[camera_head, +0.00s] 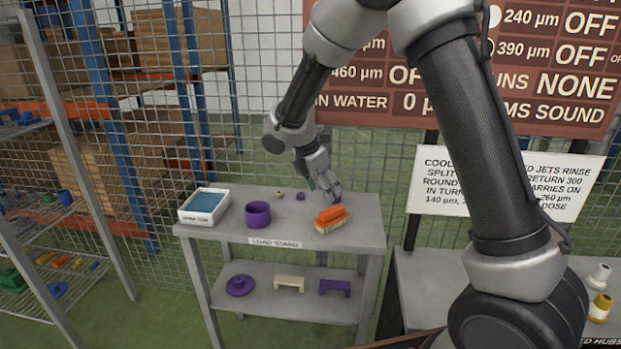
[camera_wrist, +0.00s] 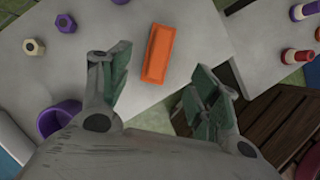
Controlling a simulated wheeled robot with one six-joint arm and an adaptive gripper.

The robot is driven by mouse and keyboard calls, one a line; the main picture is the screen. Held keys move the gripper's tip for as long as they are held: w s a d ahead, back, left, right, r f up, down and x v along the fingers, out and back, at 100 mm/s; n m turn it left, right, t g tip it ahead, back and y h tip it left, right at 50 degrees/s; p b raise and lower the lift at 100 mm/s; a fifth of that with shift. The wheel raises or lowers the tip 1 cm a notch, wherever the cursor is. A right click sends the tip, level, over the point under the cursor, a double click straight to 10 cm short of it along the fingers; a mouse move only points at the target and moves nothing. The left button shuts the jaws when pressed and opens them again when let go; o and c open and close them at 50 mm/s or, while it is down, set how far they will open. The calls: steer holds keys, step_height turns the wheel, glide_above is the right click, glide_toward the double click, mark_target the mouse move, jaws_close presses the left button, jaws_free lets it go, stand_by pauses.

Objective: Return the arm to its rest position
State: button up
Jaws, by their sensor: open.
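My arm reaches over the grey load stand (camera_head: 215,233), and my gripper (camera_head: 322,188) hangs above its back right part. In the wrist view my gripper (camera_wrist: 160,62) has its two greenish fingers spread apart with nothing held. An orange block (camera_head: 331,214) on a pale base lies on the stand top, in front of the gripper in the head view. In the wrist view the orange block (camera_wrist: 158,54) shows between the fingertips, below them. Whether the fingers touch anything is not clear, but they look apart from the block.
On the stand top are a purple cup (camera_head: 257,214), a white tray (camera_head: 184,213) with a blue-grey inside, and small nuts (camera_head: 279,194). Purple and cream parts lie on the lower shelf (camera_head: 262,303). A mesh fence (camera_head: 350,160) stands behind; another table (camera_head: 430,285) stands at right.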

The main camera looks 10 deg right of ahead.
steer(key=shift+s+m, duration=0.1)
steer(key=shift+m, duration=0.4)
steer(key=s+d+r+m+y, duration=0.1)
steer(key=s+d+r+m, duration=0.4)
steer(key=s, duration=0.5)
steer(key=s+d+r+m+t+y, duration=0.1)
steer(key=s+d+r+m, duration=0.5)
steer(key=s+m, duration=0.3)
steer(key=s+d+r+m+t+y, duration=0.1)
steer(key=s+d+r+m, duration=0.5)
steer(key=s, duration=0.6)
steer(key=shift+s+d+m+y, duration=0.2)
steer(key=shift+d+m+y, duration=0.3)
steer(key=shift+d+m, duration=0.4)
